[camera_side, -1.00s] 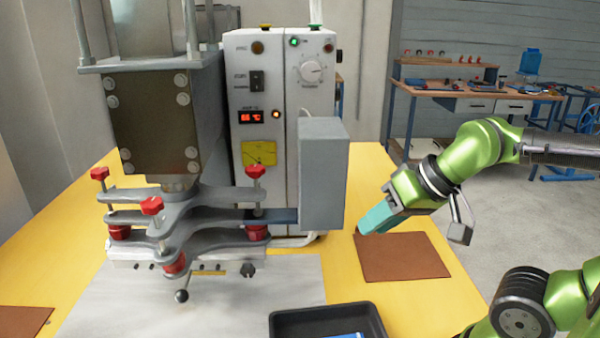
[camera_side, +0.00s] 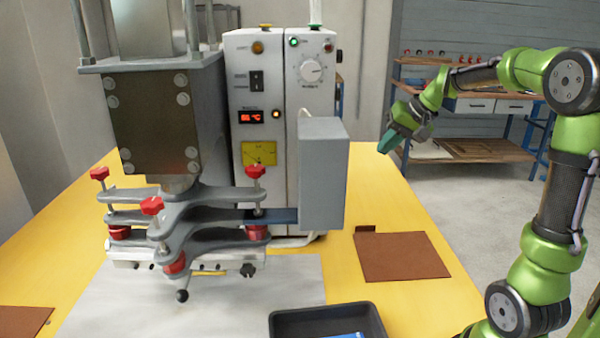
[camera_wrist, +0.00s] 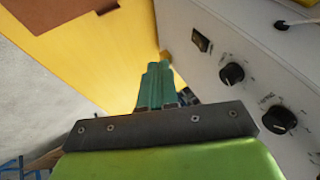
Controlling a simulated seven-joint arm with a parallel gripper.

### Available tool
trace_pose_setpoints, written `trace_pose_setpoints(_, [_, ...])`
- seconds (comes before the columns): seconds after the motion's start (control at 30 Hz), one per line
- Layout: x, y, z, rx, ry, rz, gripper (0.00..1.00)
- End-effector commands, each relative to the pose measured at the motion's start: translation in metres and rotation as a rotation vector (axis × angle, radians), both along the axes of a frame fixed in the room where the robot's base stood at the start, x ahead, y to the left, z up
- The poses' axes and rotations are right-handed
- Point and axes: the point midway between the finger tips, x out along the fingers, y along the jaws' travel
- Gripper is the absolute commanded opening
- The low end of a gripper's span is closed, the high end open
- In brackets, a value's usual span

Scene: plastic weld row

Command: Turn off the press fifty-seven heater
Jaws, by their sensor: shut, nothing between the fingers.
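The press (camera_side: 160,110) stands at the left on the yellow table. Its white control box (camera_side: 240,185) carries a black rocker switch (camera_side: 256,80), a red temperature display (camera_side: 251,117) that is lit but hard to read, and a lit orange lamp (camera_side: 276,114). A green lamp (camera_side: 294,42) is lit above a round dial (camera_side: 311,70). My gripper (camera_side: 384,148) is shut and empty, right of the box and above the table's far part. In the wrist view, my teal fingers (camera_wrist: 157,72) are together beside a white panel (camera_wrist: 225,25) with black knobs (camera_wrist: 232,73).
A grey box (camera_side: 322,175) juts out at the front of the control box. Brown sheets (camera_side: 405,257) lie on the yellow table (camera_side: 440,300), and a black tray (camera_side: 285,322) stands at the front. A workbench (camera_side: 480,105) stands behind. The air right of the box is clear.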

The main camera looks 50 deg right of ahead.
Motion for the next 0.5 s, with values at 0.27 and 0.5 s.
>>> trace_pose_setpoints(0.27, [0.016, -0.01, 0.022, -0.061, -0.071, 0.114, 0.0])
trace_pose_setpoints(0.5, [0.016, -0.009, 0.022, -0.065, -0.071, 0.118, 0.0])
